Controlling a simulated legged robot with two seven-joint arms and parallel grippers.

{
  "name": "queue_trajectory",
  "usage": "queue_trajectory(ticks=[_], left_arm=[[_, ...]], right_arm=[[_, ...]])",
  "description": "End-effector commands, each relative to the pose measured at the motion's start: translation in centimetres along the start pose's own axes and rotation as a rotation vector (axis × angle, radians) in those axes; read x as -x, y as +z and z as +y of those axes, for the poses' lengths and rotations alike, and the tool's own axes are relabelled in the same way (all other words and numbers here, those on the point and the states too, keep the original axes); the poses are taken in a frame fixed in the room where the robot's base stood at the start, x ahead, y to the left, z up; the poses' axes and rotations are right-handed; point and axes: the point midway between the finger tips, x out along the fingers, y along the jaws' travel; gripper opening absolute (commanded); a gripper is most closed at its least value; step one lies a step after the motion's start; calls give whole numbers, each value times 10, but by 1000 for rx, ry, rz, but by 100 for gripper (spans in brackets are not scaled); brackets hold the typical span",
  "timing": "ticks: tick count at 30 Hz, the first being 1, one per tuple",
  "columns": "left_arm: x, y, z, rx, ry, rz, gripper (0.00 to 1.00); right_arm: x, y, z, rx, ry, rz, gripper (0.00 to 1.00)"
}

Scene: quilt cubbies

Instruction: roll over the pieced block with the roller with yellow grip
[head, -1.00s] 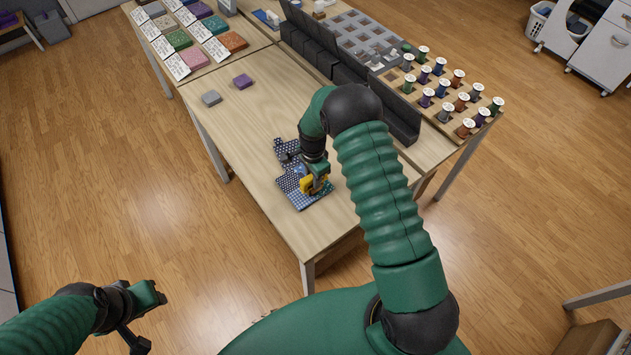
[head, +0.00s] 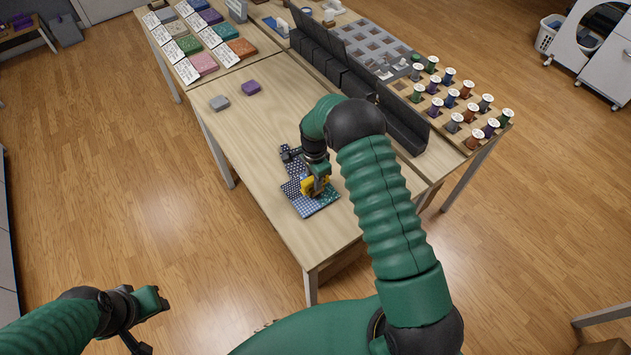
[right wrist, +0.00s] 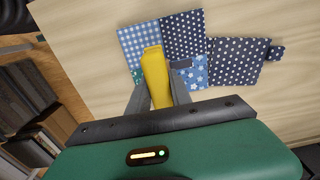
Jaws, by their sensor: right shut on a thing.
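The pieced block (head: 318,205), made of blue and navy patterned patches, lies flat near the front end of the table. In the right wrist view its gingham, dotted and floral patches (right wrist: 237,60) show. My right gripper (head: 316,186) is shut on the yellow grip of the roller (right wrist: 155,75), down over the block. The roller's head is mostly hidden by the grip and fingers, so I cannot tell whether it touches the fabric. My left gripper (head: 148,318) is off the table at the lower left, over the floor, and holds nothing that I can see.
A grey piece (head: 219,103) and a purple piece (head: 251,88) lie farther back on the table. Dark upright bins (head: 400,125) and a rack of thread spools (head: 455,105) line the right side. Labelled fabric stacks (head: 203,63) stand at the back left. The table's middle is clear.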

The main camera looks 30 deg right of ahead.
Motion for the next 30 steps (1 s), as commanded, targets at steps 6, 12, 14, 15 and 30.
queue_trajectory(ticks=[6,12,14,15,30], left_arm=[[-12,3,0,0,0,0,36],[-12,3,0,0,0,0,36],[-12,3,0,0,0,0,36],[-12,3,0,0,0,0,36],[-28,7,0,0,0,0,36]], right_arm=[[-3,1,-15,1,-1,0,0],[-1,1,-18,1,1,-1,0],[-1,1,-17,1,1,-1,0],[-1,1,-17,1,1,-1,0],[-2,1,-39,1,1,0,0]])
